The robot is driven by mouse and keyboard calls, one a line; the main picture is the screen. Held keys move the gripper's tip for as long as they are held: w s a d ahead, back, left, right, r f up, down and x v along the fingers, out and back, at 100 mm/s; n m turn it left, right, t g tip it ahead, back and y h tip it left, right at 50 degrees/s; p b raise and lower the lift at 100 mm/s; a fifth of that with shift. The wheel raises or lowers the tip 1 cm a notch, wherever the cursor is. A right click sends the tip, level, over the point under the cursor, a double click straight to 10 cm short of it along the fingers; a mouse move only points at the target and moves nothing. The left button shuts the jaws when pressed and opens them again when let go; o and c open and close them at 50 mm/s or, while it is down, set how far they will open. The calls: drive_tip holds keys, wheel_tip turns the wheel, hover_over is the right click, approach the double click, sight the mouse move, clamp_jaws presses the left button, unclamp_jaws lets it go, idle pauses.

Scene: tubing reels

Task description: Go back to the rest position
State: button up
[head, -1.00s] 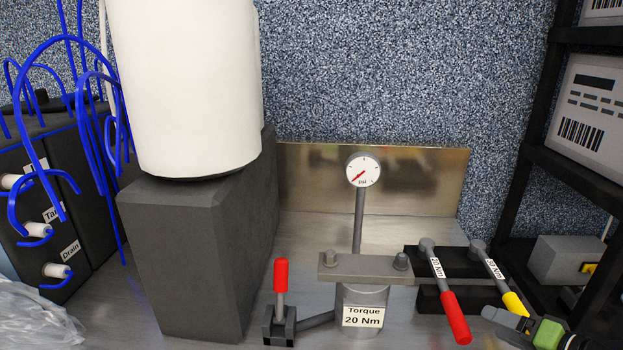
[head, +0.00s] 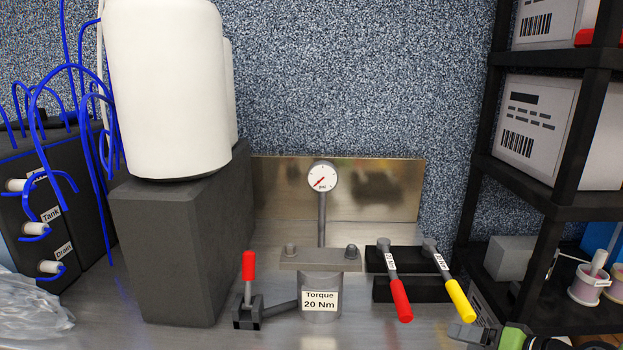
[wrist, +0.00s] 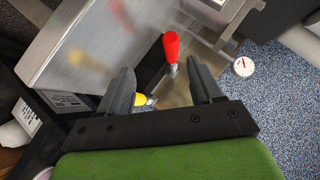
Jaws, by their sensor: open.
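My gripper (head: 468,334) shows at the lower right edge of the head view, in front of the wrench rack, with part of my green wrist beside it. In the wrist view my gripper (wrist: 160,75) has its two dark fingers spread wide with nothing held between them. A red-handled torque wrench (head: 400,300) and a yellow-handled torque wrench (head: 459,300) lie on black rack blocks (head: 425,290). In the wrist view the red handle (wrist: 171,48) appears beyond the fingers and the yellow handle (wrist: 140,100) shows between them.
A fixture labelled "Torque 20 Nm" (head: 320,300) carries a gauge (head: 322,177) and stands beside a red lever (head: 249,266). A white cylinder (head: 165,90) stands on a dark block (head: 170,260) at left. A black shelf (head: 545,205) with boxes and reels stands at right.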

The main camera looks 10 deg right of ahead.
drive_tip(key=s+a+r+n+g+h, duration=0.1)
drive_tip(key=a+r+n+g, duration=0.1)
drive_tip(key=a, duration=0.6)
drive_tip(key=a+r+n+g, duration=0.2)
drive_tip(key=a+r+g, duration=0.1)
drive_tip(key=a, duration=0.6)
drive_tip(key=s+a+n+h, duration=0.1)
drive_tip(key=s+a, duration=0.2)
drive_tip(key=s, duration=0.4)
drive_tip(key=s+a+r+n+h+p, duration=0.1)
drive_tip(key=s+a, duration=0.3)
drive_tip(key=s, duration=0.4)
drive_tip(key=shift+s+r+n+g+h+p, duration=0.2)
drive_tip(key=shift+r+n+g+h+p, duration=0.1)
drive_tip(key=shift+h, duration=0.4)
